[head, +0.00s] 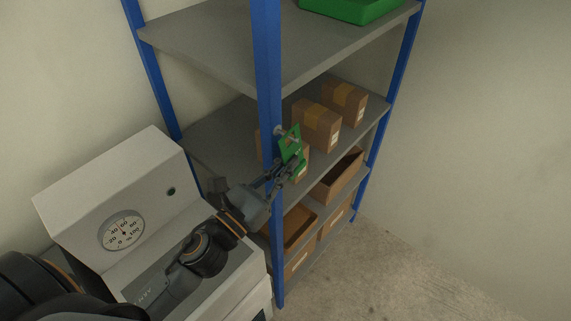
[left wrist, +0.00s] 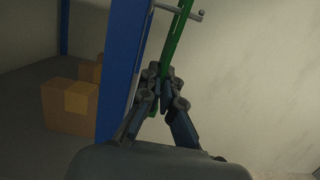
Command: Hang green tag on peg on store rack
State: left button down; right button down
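The green tag (head: 291,148) is at the blue front post of the store rack (head: 268,70). In the left wrist view the tag (left wrist: 178,38) stands nearly edge-on, tilted, rising from between my fingers. The metal peg (head: 280,131) sticks out from the post; its knobbed end (left wrist: 200,14) shows beyond the tag in the left wrist view. The tag's upper part crosses the peg; I cannot tell whether the peg passes through its hole. My left gripper (head: 279,172) is shut on the tag's lower part, below the peg. My right gripper is not in view.
Cardboard boxes (head: 317,125) stand on the middle shelf, with brown bins (head: 337,176) below. A green crate (head: 352,8) is on the top shelf. A grey machine with a dial (head: 122,232) stands left of the rack. The floor (head: 400,270) at right is clear.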

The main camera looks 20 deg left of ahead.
pick_arm(q)
jog(key=c, duration=1.4)
grip_release()
jog(key=shift+d, duration=0.1)
jog(key=shift+c, duration=0.2)
jog(key=v, duration=1.2)
jog(key=shift+s, duration=0.15)
